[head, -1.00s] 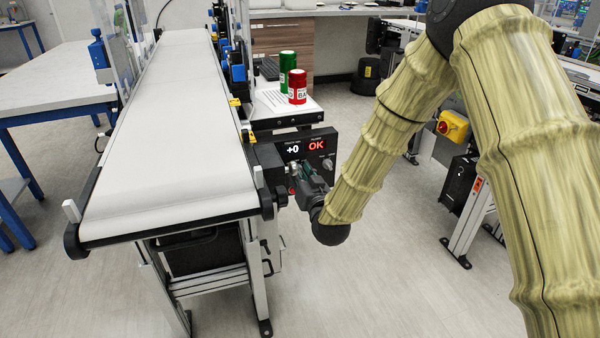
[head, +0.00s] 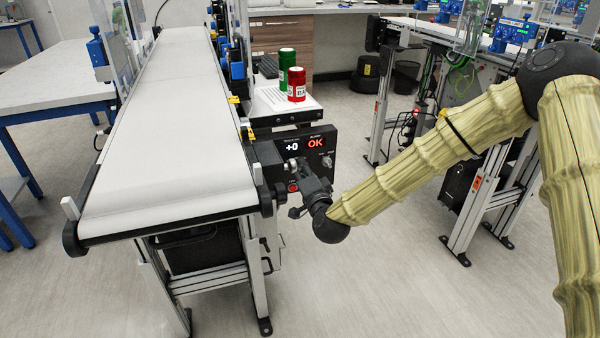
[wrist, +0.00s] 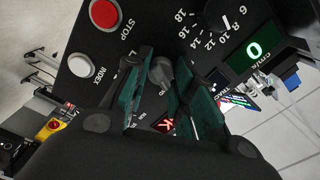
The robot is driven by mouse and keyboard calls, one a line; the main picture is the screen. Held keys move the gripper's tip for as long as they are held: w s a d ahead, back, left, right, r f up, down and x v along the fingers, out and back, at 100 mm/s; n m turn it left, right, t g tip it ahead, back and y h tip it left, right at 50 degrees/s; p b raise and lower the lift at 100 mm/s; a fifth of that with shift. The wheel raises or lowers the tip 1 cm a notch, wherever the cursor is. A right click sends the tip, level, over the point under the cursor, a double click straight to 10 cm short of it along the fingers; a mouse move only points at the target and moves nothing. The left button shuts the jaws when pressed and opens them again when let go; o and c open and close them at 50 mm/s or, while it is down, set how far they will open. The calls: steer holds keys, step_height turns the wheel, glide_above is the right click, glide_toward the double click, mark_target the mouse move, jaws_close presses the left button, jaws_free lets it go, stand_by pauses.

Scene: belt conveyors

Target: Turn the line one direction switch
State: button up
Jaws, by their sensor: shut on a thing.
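The control panel (head: 318,150) is a black box at the near right corner of the belt conveyor. Its displays read "+0" and "OK" in the head view. My gripper (head: 297,172) is in front of the panel. In the wrist view my gripper (wrist: 160,80) has its green fingers on both sides of a grey switch knob (wrist: 160,73) and is shut on it. The knob's label is partly hidden by the fingers, and its exact pointing is hard to read. A red STOP button (wrist: 104,13), a white INDEX button (wrist: 82,64) and a numbered dial (wrist: 222,15) surround it.
The white conveyor belt (head: 165,150) is empty. A green can (head: 287,62) and a red can (head: 297,86) stand on a small table behind the panel. A speed display (wrist: 254,49) reads 0. The floor (head: 370,270) in front is clear.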

steer(key=m+b, duration=0.1)
steer(key=m, duration=0.3)
steer(key=shift+d+f, duration=0.1)
steer(key=shift+f, duration=0.05)
steer(key=shift+m, duration=0.3)
stand_by(0.3)
steer(key=o, duration=1)
steer(key=shift+o, duration=0.2)
steer(key=v, duration=1.2)
